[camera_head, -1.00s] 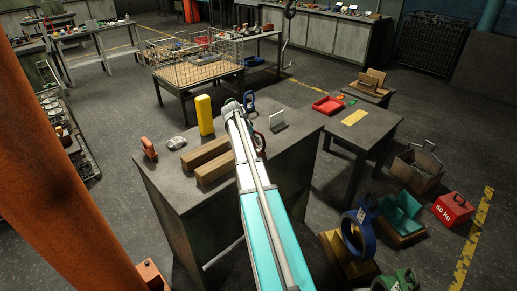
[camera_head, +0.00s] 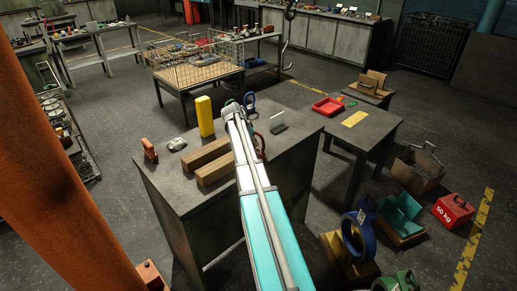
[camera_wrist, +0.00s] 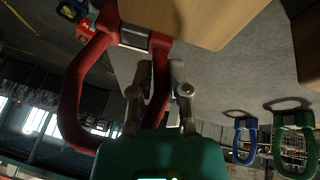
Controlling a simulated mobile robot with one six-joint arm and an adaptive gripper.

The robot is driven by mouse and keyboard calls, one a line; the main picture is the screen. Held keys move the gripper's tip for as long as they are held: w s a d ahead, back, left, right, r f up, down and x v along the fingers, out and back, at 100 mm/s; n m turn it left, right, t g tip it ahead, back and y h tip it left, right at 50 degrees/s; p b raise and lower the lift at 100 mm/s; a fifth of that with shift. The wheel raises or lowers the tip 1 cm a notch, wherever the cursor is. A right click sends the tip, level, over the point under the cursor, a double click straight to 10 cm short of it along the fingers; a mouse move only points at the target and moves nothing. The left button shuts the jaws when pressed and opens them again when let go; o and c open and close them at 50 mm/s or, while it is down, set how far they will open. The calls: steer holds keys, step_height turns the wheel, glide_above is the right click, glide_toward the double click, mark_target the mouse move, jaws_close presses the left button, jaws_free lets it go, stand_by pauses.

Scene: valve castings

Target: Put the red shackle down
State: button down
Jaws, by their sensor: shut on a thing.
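The red shackle (camera_wrist: 72,95) fills the left of the wrist view, with its bow curving down past my gripper. My gripper (camera_wrist: 161,72) is shut on it near its upper end. In the head view the red shackle (camera_head: 261,146) shows only in part, on the right side of my arm's end, above or at the grey workbench (camera_head: 225,215). My arm hides the gripper's fingers there. Whether the shackle touches the bench top cannot be told.
Two wooden beams (camera_head: 207,160) lie left of my arm; one beam (camera_wrist: 190,18) looms close in the wrist view. A blue shackle (camera_wrist: 245,140) and a green shackle (camera_wrist: 293,145) stand nearby.

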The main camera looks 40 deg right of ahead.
steer(key=shift+r, duration=0.1)
steer(key=shift+r+p, duration=0.85)
steer(key=shift+p, duration=0.15)
steer(key=s+a+r+p, duration=0.6)
steer(key=s+r+p, duration=0.5)
steer(key=s, duration=0.1)
steer(key=shift+s+a, duration=0.15)
steer(key=shift+a, duration=0.2)
stand_by(0.8)
